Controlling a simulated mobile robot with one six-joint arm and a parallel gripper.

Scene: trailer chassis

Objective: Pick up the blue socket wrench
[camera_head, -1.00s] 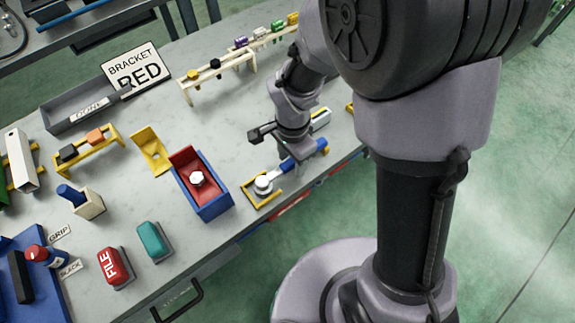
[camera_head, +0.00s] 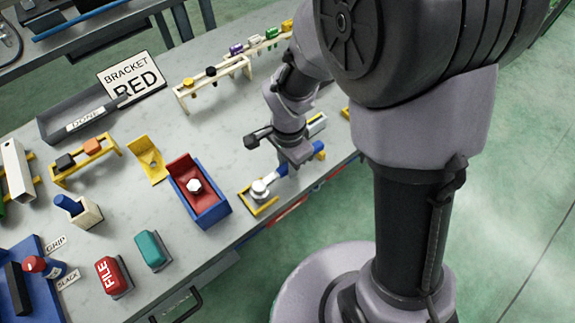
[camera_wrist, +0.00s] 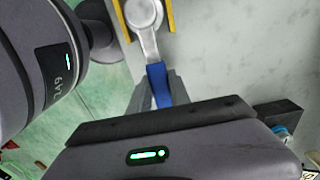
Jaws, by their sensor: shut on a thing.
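The blue socket wrench (camera_head: 283,170) lies near the front edge of the workbench. Its round silver head (camera_head: 260,188) sits within a yellow holder (camera_head: 265,207), and its blue handle extends up and to the right beneath my gripper (camera_head: 294,163). In the wrist view, the wrench's blue handle (camera_wrist: 158,84) lies between the two grey fingers of my gripper (camera_wrist: 160,94), which is shut on it. The silver head is beyond the fingers, by the yellow holder (camera_wrist: 118,18). The handle's far end is hidden by my gripper in the wrist view.
A blue box with a red bracket (camera_head: 212,207) stands just left of the wrench. A yellow bracket (camera_head: 149,160), a red block marked FILE (camera_head: 112,276) and a teal block (camera_head: 152,250) are farther left. A wooden rack (camera_head: 213,85) stands behind. Bare workbench (camera_head: 215,130) lies between.

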